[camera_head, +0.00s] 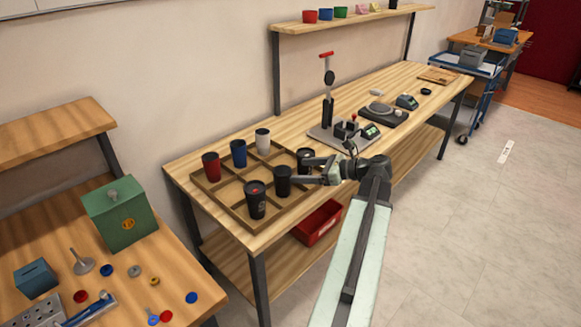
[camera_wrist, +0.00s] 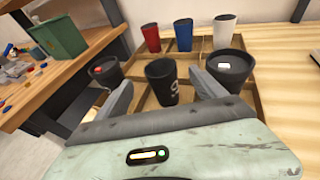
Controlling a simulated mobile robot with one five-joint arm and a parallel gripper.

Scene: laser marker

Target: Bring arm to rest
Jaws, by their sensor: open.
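My gripper (camera_head: 318,171) is over the right front part of a wooden tray with compartments (camera_head: 228,197). In the wrist view its two fingers (camera_wrist: 164,92) are spread apart, with a black cup (camera_wrist: 162,82) visible between and beyond them. Nothing is held. My arm reaches in from the bottom of the head view. The tray holds a red cup (camera_head: 211,166), a blue cup (camera_head: 239,153), a white cup (camera_head: 262,141) and several black cups, one at the front (camera_head: 256,201) and another (camera_head: 283,182) by my fingertips. A black cup at the right (camera_head: 305,160) is partly hidden by my gripper.
A laser marker stand (camera_head: 328,108) and a scale-like device (camera_head: 382,115) stand on the bench (camera_head: 300,124) further right. A red bin (camera_head: 318,221) is on the lower shelf. A side bench at left holds a green box (camera_head: 120,214).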

